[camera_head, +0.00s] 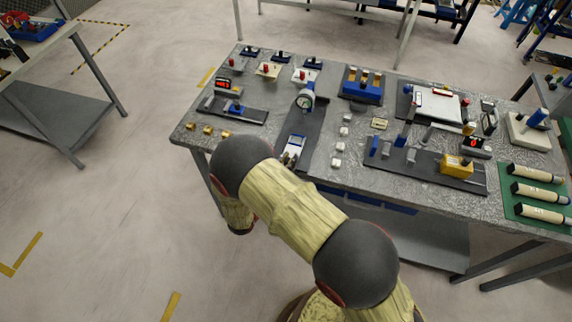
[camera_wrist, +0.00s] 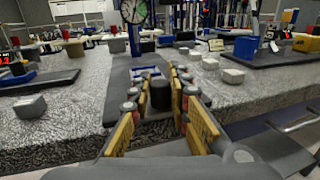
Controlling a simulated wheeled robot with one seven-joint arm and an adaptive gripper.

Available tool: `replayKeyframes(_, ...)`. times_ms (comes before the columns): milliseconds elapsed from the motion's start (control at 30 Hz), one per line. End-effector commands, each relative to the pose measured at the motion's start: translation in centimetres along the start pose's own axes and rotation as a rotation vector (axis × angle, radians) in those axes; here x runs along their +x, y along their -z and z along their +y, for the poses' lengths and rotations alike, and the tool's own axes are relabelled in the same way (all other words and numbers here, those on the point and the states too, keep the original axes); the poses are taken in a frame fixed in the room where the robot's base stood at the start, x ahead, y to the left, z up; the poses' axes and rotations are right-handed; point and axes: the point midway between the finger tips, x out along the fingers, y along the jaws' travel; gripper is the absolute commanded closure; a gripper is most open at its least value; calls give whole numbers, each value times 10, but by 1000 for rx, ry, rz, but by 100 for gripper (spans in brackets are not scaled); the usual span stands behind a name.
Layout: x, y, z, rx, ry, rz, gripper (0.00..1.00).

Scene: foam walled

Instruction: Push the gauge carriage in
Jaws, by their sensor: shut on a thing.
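The gauge carriage (camera_head: 294,147) is a blue and white block on a dark rail plate (camera_head: 313,124) near the table's front edge. A round dial gauge (camera_head: 305,99) stands farther back on the same plate, and it shows at the top of the wrist view (camera_wrist: 134,11). In the wrist view my gripper (camera_wrist: 160,97) has its yellow-padded fingers on both sides of a black cylindrical knob (camera_wrist: 160,92), shut on it. The carriage body shows only partly behind the knob. In the head view my arm hides most of the gripper.
Several white blocks (camera_head: 340,147) stand right of the plate, and small brass blocks (camera_head: 208,130) lie to its left. A blue slide fixture (camera_head: 234,107) is at left. A yellow block fixture (camera_head: 457,166) is at right. The grey tabletop (camera_head: 274,84) is crowded.

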Motion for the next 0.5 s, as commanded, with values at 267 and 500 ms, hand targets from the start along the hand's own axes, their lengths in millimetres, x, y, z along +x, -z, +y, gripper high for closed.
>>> replayKeyframes(267, 58, 1, 16, 4, 2, 0, 100)
replayKeyframes(500, 67, 0, 19, 1, -2, 0, 100)
